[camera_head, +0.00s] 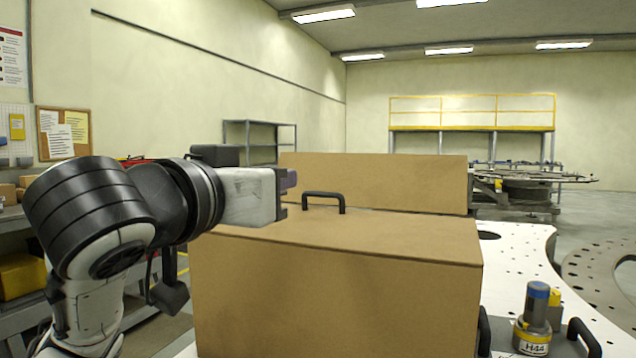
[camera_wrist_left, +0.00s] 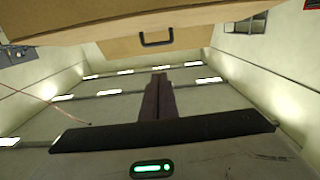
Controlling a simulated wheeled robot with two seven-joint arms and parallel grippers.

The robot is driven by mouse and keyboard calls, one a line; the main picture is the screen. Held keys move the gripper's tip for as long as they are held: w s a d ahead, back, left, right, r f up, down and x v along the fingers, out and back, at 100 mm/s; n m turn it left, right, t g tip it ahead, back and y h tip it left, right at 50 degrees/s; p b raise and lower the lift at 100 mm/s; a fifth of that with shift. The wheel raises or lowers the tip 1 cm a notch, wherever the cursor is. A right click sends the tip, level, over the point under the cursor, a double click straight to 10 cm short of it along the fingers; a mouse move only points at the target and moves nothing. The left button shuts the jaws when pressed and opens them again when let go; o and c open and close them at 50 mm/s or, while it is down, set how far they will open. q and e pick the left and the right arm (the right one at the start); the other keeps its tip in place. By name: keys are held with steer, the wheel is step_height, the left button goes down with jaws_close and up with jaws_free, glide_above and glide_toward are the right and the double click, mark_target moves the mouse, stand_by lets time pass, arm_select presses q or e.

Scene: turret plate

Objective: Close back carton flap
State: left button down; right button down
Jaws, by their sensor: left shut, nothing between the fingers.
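The brown carton (camera_head: 335,295) stands on the white plate, its large front face toward me. Its top (camera_head: 400,232) shows a flat panel. The back flap (camera_head: 390,183) stands up along the far edge. A black handle (camera_head: 323,196) stands between that panel and the flap. The wrist view also shows the handle (camera_wrist_left: 157,44) against brown cardboard. My left gripper (camera_head: 291,181) is above the carton's left part, near the flap's left end. Its dark fingers (camera_wrist_left: 158,95) are together and empty. I cannot tell whether they touch the flap. My right gripper is in neither view.
The white perforated plate (camera_head: 510,262) extends right of the carton. A grey cylinder with a blue top (camera_head: 535,310) and black handles (camera_head: 582,337) stand near its front right. A yellow-railed platform (camera_head: 470,112) and grey shelves (camera_head: 260,140) are far behind.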

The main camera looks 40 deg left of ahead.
mark_target(315, 220)
arm_select(q)
steer(key=p+x, duration=0.5)
steer(key=x, duration=0.3)
steer(key=shift+w+a+p, duration=0.1)
steer(key=shift+w+p, duration=0.25)
steer(key=shift+p, duration=0.05)
steer(key=shift+w+a+f, duration=0.15)
steer(key=shift+w+f, duration=0.65)
steer(key=shift+f, duration=0.3)
steer(key=shift+w+a+f, duration=0.1)
steer(key=shift+w+f, duration=0.3)
steer(key=shift+w+f+b, duration=0.3)
steer(key=shift+f+b, duration=0.25)
steer(key=shift+w+a+f, duration=0.15)
steer(key=shift+w+f, duration=0.15)
steer(key=shift+r, duration=0.1)
